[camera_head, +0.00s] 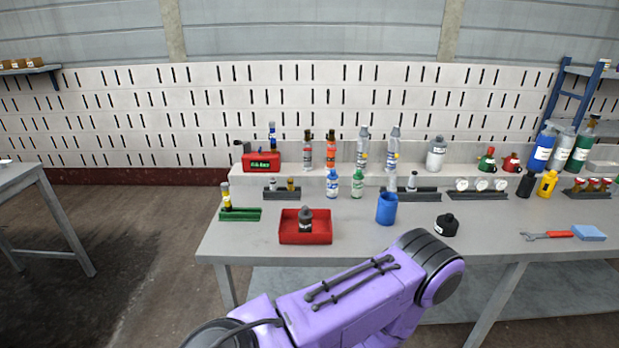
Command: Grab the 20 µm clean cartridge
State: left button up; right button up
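No label can be read at this size, so I cannot tell which item is the 20 µm clean cartridge. Cartridge-like items stand on the workbench (345,240). A dark grey one (305,218) stands in a red tray (318,238). A yellow-and-white one (226,197) stands in a green holder (248,215) at the bench's left. Two tall grey ones (363,148) (393,147) stand on the raised shelf, and a short grey-white one (436,155) stands to their right. One of my purple arms crosses the lower middle, but neither gripper shows.
A red device (262,161) with a green display stands on the shelf. A blue cup (387,209), a black container (447,225), a red-handled wrench (547,235) and a blue block (589,233) sit nearer the front. The front left of the benchtop is clear.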

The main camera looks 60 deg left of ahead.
aim_at(331, 178)
jog(key=u, duration=1.6)
